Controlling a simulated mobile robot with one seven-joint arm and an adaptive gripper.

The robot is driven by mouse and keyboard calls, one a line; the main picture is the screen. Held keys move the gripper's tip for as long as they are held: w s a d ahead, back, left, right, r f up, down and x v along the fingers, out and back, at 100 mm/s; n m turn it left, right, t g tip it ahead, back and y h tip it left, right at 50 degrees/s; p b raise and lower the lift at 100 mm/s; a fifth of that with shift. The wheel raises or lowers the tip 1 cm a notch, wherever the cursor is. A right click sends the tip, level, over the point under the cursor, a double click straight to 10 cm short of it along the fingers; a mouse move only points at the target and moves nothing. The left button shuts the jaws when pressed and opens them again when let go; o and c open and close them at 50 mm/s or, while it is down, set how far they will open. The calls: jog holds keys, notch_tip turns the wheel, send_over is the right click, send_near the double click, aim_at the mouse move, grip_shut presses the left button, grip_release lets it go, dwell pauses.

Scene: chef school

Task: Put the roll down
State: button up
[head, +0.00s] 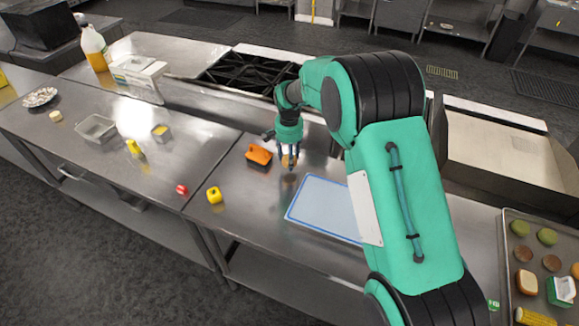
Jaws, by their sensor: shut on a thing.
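My gripper (289,159) is above the steel counter (245,215), to the left of my arm. It is shut on a small tan-brown thing, the roll (289,161), which is mostly hidden by the fingers. A dark spot like a shadow shows on the counter below it, so the roll seems to be a little above the surface. A white cutting board with a blue edge (325,208) lies just to the right and in front.
A yellow pepper (214,195) and a small red item (182,189) lie further left. A tray (510,285) with several foods stands at the right. A stove (247,72) is behind. Bare counter shows between the pepper and board.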

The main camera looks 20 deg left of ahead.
jog(key=shift+f, duration=0.3)
jog(key=shift+f, duration=1.9)
jog(key=shift+f, duration=0.1)
jog(key=o, duration=1.1)
notch_tip(320, 180, up, 12)
jog(key=shift+r+p, duration=0.1)
jog(key=shift+p, duration=0.2)
